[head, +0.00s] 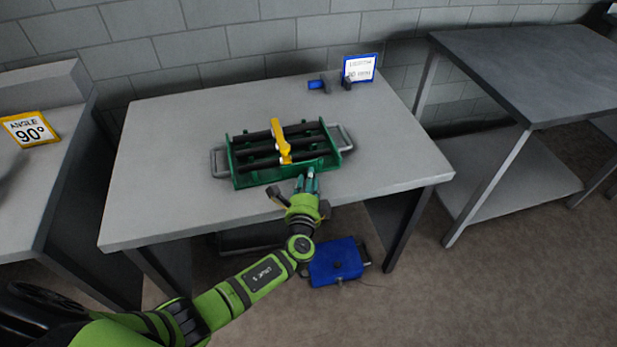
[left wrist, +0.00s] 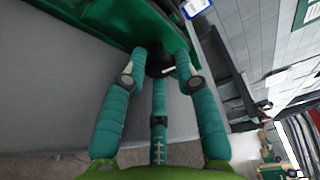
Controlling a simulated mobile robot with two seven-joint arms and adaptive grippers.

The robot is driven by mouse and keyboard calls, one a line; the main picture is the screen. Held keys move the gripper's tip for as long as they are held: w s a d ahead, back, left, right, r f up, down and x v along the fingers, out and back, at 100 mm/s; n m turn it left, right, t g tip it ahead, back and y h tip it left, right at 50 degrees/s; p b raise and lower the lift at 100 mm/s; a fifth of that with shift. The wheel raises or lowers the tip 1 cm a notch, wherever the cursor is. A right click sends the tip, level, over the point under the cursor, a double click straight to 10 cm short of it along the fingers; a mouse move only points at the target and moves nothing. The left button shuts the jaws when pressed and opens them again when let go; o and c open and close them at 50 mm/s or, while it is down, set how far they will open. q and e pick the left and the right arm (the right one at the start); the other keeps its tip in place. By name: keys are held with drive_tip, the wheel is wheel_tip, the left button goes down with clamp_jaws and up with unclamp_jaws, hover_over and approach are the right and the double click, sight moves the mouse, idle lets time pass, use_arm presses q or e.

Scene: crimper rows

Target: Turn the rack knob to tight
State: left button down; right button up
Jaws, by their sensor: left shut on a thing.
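The green rack (head: 240,180) sits on the grey table, with dark bars across it, a yellow bar over them and grey handles at its ends. My left gripper (head: 310,174) is at the rack's front side, right of its middle. In the left wrist view, the gripper (left wrist: 160,68) has its teal fingers closed around the black rack knob (left wrist: 158,60), against the green wall. The knob is partly hidden by the fingers, and its tight mark cannot be read. In the head view the gripper hides the knob. My right gripper is out of view.
The table (head: 165,130) is clear around the rack. A small blue and dark tool (head: 318,85) and a blue-framed sign (head: 360,68) stand at the back right. A blue case (head: 335,262) lies below the front edge. Other tables flank this one.

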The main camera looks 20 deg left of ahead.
use_arm(q)
drive_tip(key=shift+r+m+g+p, duration=0.1)
drive_tip(key=shift+m+g+p, duration=0.35)
drive_tip(key=shift+m, duration=0.45)
drive_tip(key=c, duration=1.2)
unclamp_jaws()
drive_tip(key=v, duration=1.2)
drive_tip(key=shift+d, duration=0.1)
